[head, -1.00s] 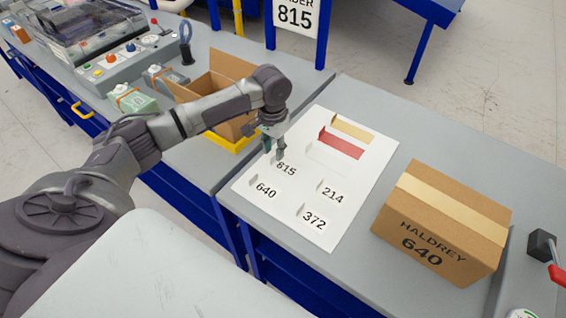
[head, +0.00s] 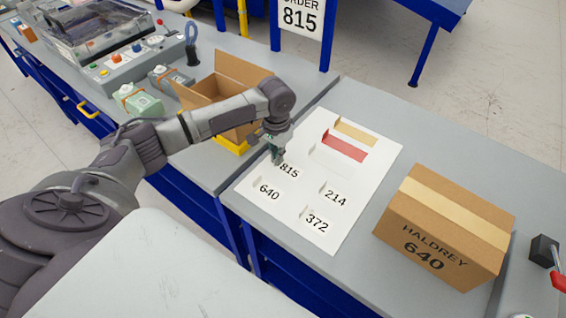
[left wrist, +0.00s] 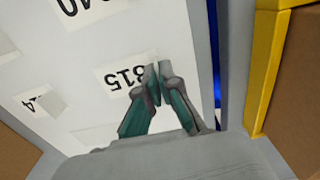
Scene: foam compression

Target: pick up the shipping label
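The white shipping label printed 815 (head: 290,172) lies on a white sheet (head: 335,240) on the grey bench. It also shows upside down in the left wrist view (left wrist: 122,76). My left gripper (head: 277,158) is at the label's edge, low over the sheet. In the left wrist view its green-grey fingertips (left wrist: 157,72) have come together at the raised tab side of the 815 label, and appear to pinch that edge. The tab itself is hidden between the fingers. My right gripper is in neither view.
Labels 640 (head: 268,191), 214 (head: 335,198) and 372 (head: 317,224) lie close by, with red (head: 344,147) and tan (head: 356,132) cards behind. A closed carton (head: 445,225) stands right; an open box (head: 225,100) stands left. The sign (head: 301,20) reads 815.

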